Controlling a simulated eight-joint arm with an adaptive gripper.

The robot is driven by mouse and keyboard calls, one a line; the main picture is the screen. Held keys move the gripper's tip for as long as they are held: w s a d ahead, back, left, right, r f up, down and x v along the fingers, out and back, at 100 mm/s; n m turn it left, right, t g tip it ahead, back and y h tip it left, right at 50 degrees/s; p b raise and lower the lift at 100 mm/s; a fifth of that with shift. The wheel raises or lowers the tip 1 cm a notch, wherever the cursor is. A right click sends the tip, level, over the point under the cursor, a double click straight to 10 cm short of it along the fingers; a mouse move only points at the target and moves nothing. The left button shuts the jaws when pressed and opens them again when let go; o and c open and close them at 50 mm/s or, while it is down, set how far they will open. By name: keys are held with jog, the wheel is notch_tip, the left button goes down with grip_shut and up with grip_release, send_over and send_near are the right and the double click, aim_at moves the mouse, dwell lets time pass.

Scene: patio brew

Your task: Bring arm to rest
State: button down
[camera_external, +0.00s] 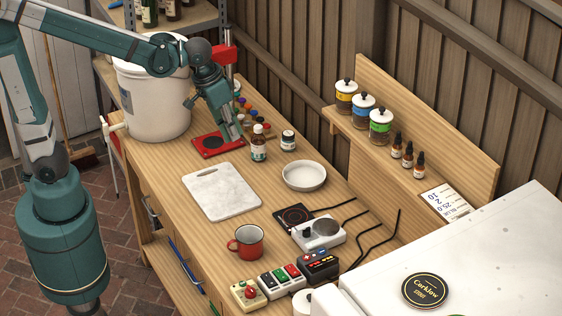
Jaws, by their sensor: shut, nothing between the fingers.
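My arm reaches in from the left over the wooden bench (160,168). My gripper (235,138) points down and is shut with nothing in it. It is close above or beside the right edge of a red plate with a dark square (207,147), part of a red stand with a metal post. I cannot tell whether the fingertips touch anything.
A white bucket with a tap (152,112) stands left of the gripper, under my arm. A small jar (288,140), a white dish (304,176), a marble board (222,191) and a red mug (247,242) are nearby. A shelf with jars (381,127) runs along the right.

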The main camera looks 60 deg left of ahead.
jog(key=s+a+f+t+b, duration=0.2)
jog(key=s+a, duration=0.5)
jog(key=a, duration=0.3)
jog(key=s+a+f+t+y+b, duration=0.1)
jog(key=s+a+f+t+b, duration=0.1)
jog(key=s+a, duration=0.5)
jog(key=a+b, duration=0.1)
jog(key=a, duration=0.2)
jog(key=shift+a, duration=0.4)
